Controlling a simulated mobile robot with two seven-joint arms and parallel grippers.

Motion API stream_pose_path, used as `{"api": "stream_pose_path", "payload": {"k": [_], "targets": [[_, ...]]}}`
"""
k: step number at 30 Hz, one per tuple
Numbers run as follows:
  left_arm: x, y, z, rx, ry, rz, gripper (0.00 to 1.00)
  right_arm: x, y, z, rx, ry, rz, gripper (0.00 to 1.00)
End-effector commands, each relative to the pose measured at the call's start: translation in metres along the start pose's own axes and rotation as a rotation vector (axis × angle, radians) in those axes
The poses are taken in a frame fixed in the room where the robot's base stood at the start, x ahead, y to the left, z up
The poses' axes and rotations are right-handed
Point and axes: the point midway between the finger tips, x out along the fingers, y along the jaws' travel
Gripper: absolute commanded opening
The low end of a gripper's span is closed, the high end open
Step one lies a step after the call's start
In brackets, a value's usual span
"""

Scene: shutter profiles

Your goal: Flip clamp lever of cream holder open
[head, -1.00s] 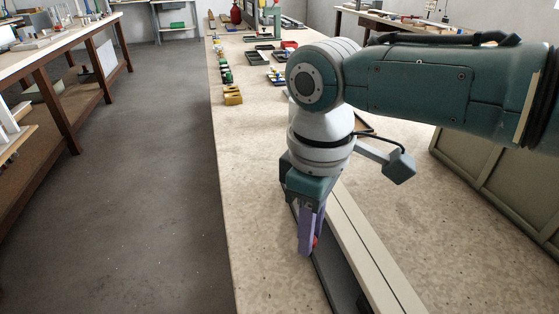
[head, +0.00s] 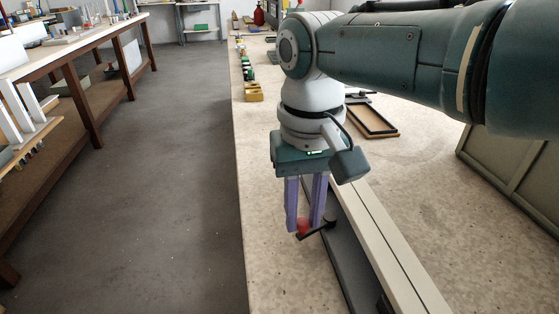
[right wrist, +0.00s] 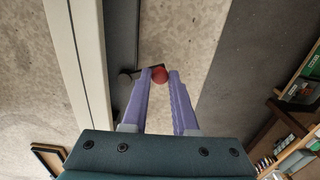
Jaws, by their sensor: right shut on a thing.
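My right gripper (head: 305,228) has two purple fingers pointing down, shut on the red knob (head: 303,226) of a clamp lever. The dark lever arm (head: 321,228) runs from the knob to the dark grey rail (head: 350,262) of the holder and sticks out on its left side. A long cream bar (head: 385,240) lies along the right side of that rail. My left gripper is not in view.
The pale bench (head: 275,265) has a free strip left of the holder, ending at an edge above the grey floor. A brown-rimmed tray (head: 370,120) and yellow blocks (head: 254,93) lie farther back. A greenish panel (head: 510,165) stands at right.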

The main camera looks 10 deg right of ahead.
Motion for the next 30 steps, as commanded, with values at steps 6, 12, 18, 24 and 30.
{"api": "stream_pose_path", "payload": {"k": [6,12,18,24,30], "targets": [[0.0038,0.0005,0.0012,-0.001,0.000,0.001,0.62,-0.0004,-0.0016,-0.0036,0.043,0.006,-0.002,0.00],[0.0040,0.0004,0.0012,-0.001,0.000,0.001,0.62,-0.0008,-0.0016,-0.0042,0.052,0.006,-0.002,0.00],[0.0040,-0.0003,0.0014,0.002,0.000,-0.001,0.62,-0.0008,-0.0015,-0.0043,0.051,0.007,-0.002,0.00],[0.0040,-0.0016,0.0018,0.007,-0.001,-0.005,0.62,-0.0006,-0.0012,-0.0040,0.051,0.006,-0.001,0.39],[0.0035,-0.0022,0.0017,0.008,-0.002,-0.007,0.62,-0.0010,-0.0009,-0.0035,0.051,0.004,0.000,0.39]]}}
